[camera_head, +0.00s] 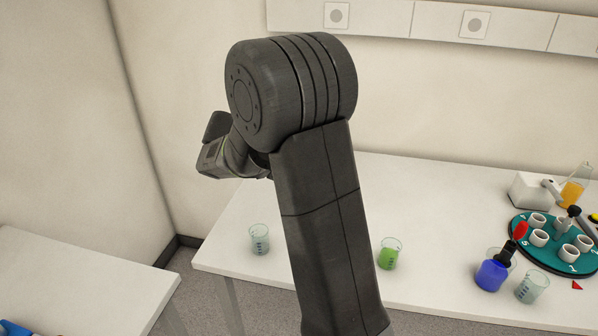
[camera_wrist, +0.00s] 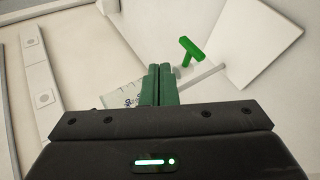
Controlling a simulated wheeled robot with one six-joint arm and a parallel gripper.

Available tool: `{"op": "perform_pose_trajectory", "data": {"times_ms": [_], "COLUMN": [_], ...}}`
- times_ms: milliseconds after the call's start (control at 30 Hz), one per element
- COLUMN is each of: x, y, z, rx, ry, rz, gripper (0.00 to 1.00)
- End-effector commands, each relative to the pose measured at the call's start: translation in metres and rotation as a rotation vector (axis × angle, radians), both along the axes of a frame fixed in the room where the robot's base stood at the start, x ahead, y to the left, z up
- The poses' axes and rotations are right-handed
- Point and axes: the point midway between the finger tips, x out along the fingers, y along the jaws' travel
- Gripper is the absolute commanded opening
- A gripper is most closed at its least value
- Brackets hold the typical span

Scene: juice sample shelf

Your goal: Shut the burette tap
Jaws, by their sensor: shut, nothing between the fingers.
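The burette's tap (camera_wrist: 192,51) is a green T-shaped handle just right of and beyond my fingertips in the wrist view. My gripper (camera_wrist: 159,70) has green fingers pressed together with nothing between them. A gap shows between the fingers and the tap. A pale glass tube with marks, likely the burette (camera_wrist: 118,94), runs behind the fingers and is partly hidden by them. In the head view the burette and tap do not show, and my arm hides my fingers.
A second white table (camera_head: 80,275) stands at left, across a floor gap.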

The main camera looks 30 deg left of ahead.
Motion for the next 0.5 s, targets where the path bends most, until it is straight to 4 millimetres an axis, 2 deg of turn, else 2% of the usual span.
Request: {"op": "perform_pose_trajectory", "data": {"times_ms": [33, 67, 100, 200, 500], "x": [0.005, 0.006, -0.002, -0.016, -0.044], "y": [-0.005, -0.006, 0.006, 0.024, 0.058], "z": [0.018, 0.022, 0.018, 0.029, 0.054], "rx": [0.002, 0.003, 0.004, 0.003, 0.000], "ry": [-0.001, -0.001, -0.002, -0.002, 0.000], "rz": [-0.004, -0.003, 0.003, 0.005, 0.001], "gripper": [0.00, 0.00, 0.00, 0.00, 0.00]}}
